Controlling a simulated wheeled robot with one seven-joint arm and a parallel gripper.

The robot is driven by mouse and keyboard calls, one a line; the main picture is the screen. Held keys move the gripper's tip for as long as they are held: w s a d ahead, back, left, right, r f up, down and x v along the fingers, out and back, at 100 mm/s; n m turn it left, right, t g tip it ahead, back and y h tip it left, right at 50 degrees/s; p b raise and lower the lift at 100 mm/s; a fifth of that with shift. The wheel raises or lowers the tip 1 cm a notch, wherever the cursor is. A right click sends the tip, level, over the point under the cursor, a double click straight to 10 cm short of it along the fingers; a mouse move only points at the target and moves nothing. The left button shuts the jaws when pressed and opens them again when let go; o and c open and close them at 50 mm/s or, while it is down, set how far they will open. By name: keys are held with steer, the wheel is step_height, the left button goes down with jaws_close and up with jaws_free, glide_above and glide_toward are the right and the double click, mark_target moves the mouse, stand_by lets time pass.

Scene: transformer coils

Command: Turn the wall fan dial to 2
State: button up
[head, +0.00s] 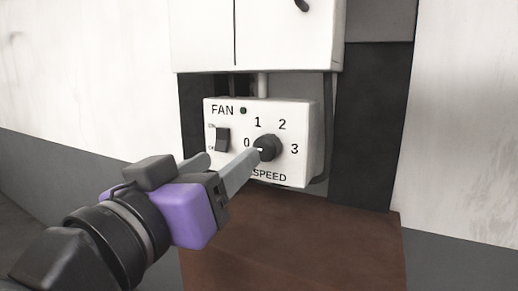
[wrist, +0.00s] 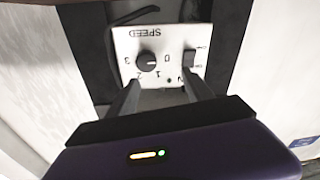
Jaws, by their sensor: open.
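The fan dial (head: 268,148) is a round black knob on the white fan box (head: 232,172), marked 0, 1, 2 and 3 around it. Its white pointer mark faces left, at 0. The dial also shows in the wrist view (wrist: 146,62), where the box appears upside down. My gripper (head: 230,157) is open and empty in front of the box. One fingertip reaches close to the dial's left side in the head view; I cannot tell whether it touches. The wrist view shows my gripper (wrist: 162,82) with its two fingers spread below the dial.
A black rocker switch (head: 222,139) sits on the box, left of the dial, near the other finger. A white cabinet (head: 260,40) hangs above the box. A brown surface (head: 300,240) lies below it. Dark cables run behind and beside the box.

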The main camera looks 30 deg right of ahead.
mark_target(263, 149)
steer(key=shift+m+g, duration=0.7)
steer(key=shift+g, duration=0.2)
steer(key=shift+w+d+p, duration=0.35)
steer(key=shift+w+d, duration=0.15)
steer(key=shift+d, duration=0.7)
steer(key=shift+w+d+p, duration=0.35)
steer(key=shift+w+d, duration=0.1)
steer(key=shift+d, duration=0.7)
steer(key=shift+w+d+p, duration=0.35)
steer(key=shift+w+d, duration=0.15)
steer(key=shift+d, duration=0.7)
jaws_close()
